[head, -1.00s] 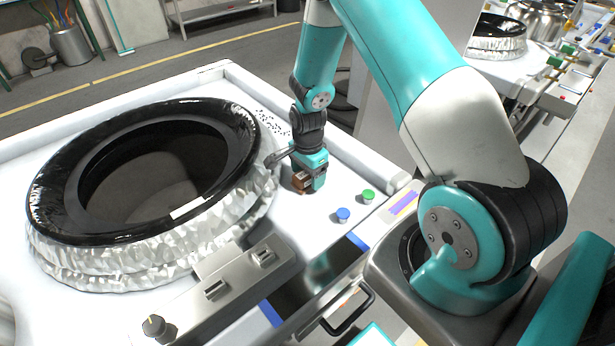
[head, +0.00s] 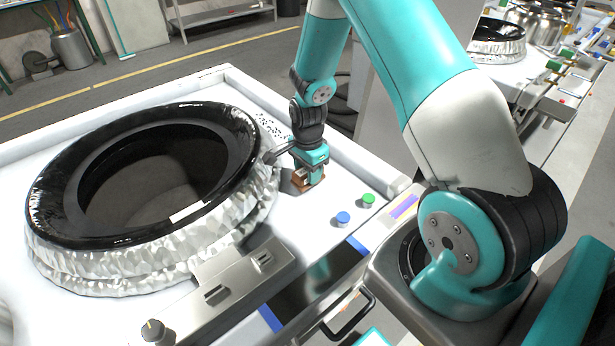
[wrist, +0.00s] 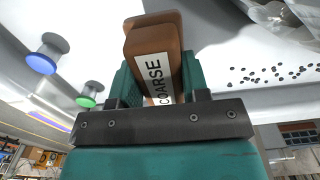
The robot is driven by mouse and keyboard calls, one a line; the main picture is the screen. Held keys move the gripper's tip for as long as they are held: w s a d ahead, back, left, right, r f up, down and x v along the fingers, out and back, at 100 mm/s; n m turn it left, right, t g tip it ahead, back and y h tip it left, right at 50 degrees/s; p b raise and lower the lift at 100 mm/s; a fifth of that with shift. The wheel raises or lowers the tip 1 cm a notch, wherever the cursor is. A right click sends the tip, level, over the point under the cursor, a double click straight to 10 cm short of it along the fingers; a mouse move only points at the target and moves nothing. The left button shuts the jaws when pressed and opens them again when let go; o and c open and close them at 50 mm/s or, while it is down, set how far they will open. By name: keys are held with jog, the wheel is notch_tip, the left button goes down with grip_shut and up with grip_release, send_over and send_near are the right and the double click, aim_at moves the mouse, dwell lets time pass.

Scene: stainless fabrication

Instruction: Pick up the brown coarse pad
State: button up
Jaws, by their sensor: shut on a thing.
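The brown coarse pad (wrist: 153,45) is a block with a white label reading COARSE. In the wrist view it sits between the two teal fingers of my gripper (wrist: 158,85), which is shut on it. In the head view the pad (head: 299,181) shows as a small brown patch under my gripper (head: 309,178), at the right side of the big black-rimmed round basin. Whether the pad touches the white surface below cannot be told.
The black-rimmed basin (head: 60,182) with crinkled silver sides stands close left of my gripper. A blue button (head: 343,218) and a green button (head: 368,200) stand to the right. Small dark bits (wrist: 270,74) lie behind. A metal bar with switches (head: 240,275) lies in front.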

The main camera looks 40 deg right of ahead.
notch_tip(320, 180, up, 18)
jog(key=shift+f, duration=0.2)
